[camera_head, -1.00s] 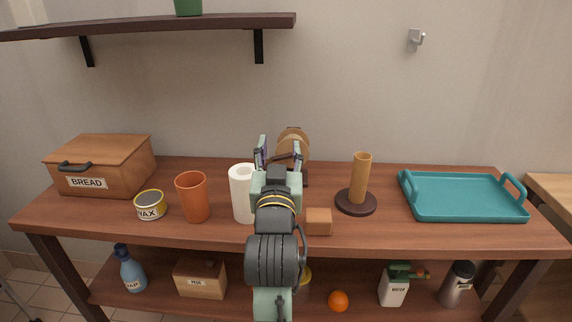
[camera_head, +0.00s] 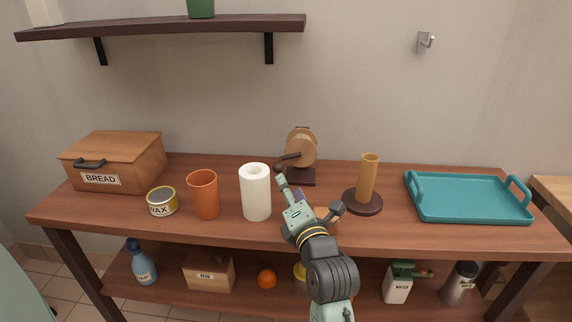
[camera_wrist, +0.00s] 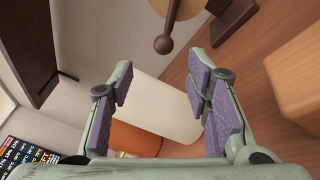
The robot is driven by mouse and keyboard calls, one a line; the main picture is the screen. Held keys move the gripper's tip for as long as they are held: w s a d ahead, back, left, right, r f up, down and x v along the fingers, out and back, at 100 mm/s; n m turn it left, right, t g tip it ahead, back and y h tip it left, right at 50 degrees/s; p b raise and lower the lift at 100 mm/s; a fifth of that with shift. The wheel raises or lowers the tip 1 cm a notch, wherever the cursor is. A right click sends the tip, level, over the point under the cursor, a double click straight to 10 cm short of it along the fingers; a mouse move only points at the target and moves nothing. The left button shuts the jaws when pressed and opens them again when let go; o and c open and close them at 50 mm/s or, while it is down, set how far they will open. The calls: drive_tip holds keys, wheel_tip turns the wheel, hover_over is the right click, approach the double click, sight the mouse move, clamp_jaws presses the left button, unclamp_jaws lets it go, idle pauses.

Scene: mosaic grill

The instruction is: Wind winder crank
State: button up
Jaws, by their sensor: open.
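The winder stands at the back middle of the table, with a round wooden drum (camera_head: 302,149) on a dark base (camera_head: 301,177). Its dark crank arm (camera_head: 289,156) points left and ends in a knob (camera_head: 279,168). My gripper (camera_head: 310,193) is open and empty in front of the winder, tilted, with one finger near the knob and the other out to the right. In the wrist view the knob (camera_wrist: 163,44) shows ahead of the gap between the open fingers (camera_wrist: 160,76), apart from both purple pads. The drum (camera_wrist: 180,8) is cut off at the top.
A white roll (camera_head: 256,194) and orange cup (camera_head: 204,195) stand left of my gripper. A wooden block (camera_wrist: 300,72) is at right in the wrist view. A post on a round base (camera_head: 367,182) and a teal tray (camera_head: 468,214) stand right. A shelf (camera_head: 160,25) hangs above left.

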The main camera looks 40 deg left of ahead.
sight(279, 170)
drive_tip(key=shift+w+f, duration=0.1)
drive_tip(key=shift+w, duration=0.05)
drive_tip(key=shift+w+a+n, duration=0.25)
drive_tip(key=shift+a+n, duration=0.05)
drive_tip(key=p+x, duration=0.4)
drive_tip(key=x, duration=0.5)
drive_tip(key=shift+a, duration=0.1)
drive_tip(key=shift+w+a+f, duration=0.15)
drive_tip(key=shift+w+a, duration=0.1)
drive_tip(key=shift+c, duration=0.3)
clamp_jaws()
